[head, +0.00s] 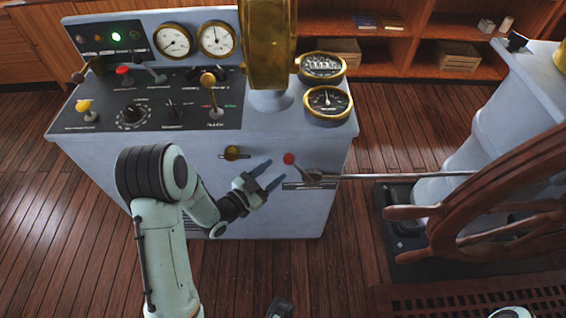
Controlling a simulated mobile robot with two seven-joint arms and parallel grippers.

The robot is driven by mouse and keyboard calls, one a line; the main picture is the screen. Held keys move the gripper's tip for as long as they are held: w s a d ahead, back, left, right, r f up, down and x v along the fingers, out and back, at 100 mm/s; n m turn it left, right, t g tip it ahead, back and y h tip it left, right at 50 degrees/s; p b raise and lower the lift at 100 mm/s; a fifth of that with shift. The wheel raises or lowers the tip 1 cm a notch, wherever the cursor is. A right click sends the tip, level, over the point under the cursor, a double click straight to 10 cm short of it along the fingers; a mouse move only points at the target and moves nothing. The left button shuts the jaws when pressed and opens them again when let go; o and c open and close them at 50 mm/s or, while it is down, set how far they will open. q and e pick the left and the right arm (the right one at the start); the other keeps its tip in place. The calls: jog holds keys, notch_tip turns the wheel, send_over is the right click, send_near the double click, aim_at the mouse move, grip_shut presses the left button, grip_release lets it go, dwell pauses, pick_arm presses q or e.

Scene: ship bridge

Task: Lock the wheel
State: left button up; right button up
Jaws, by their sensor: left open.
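The ship's wheel (500,205) is brown wood with turned handles and stands at the right, beside a pale blue pedestal. A small lever with a red knob (289,158) sits on the front of the pale console, above a dark label plate (308,186). A metal rod (400,176) runs from the lever's base toward the wheel's pedestal. My left gripper (276,171) is open and empty, its fingers pointing at the lever just left of it and apart from the knob.
The console top (270,124) carries gauges, knobs, levers and a brass column (267,45). Wooden shelves stand behind. Plank floor (345,240) is free between console and wheel.

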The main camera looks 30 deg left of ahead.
aim_at(285, 163)
pick_arm(q)
jog(key=x, duration=0.5)
grip_shut()
jog(key=shift+d+r, duration=0.1)
